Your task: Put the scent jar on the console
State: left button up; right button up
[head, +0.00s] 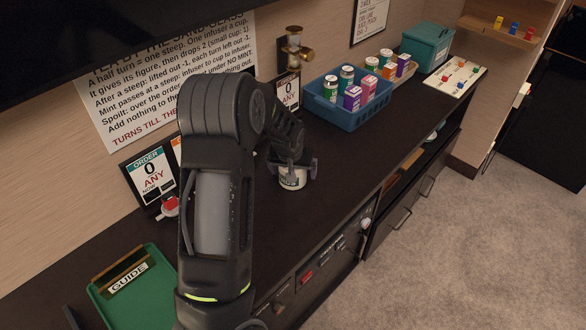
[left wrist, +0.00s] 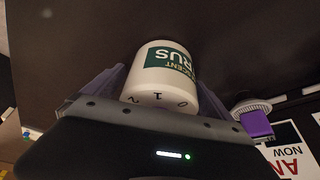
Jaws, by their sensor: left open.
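The scent jar (head: 292,181) is a small white jar with a dark label, standing on the dark console top (head: 335,150). The left wrist view shows the jar (left wrist: 168,78) close up, with a green label ending in "RUS" and the figures 0, 1, 2 near its end. My left gripper (head: 294,168) is open at the jar, with one finger on each side of it. The gripper's palm hides part of the jar in the left wrist view. I cannot tell whether the fingers touch it. My right gripper is not in view.
A blue basket (head: 352,118) of jars and boxes, a tan tray, a teal box (head: 428,45) and a white board with coloured pegs (head: 456,78) stand farther along. A green tray (head: 135,300) lies at front left. Order signs (head: 150,178) line the wall.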

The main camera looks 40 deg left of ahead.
pick_arm(q)
jog(key=shift+r, duration=0.4)
jog(key=v, duration=1.1)
jog(key=shift+s+r+b, duration=0.2)
jog(key=shift+s+b, duration=0.05)
jog(key=shift+b, duration=0.15)
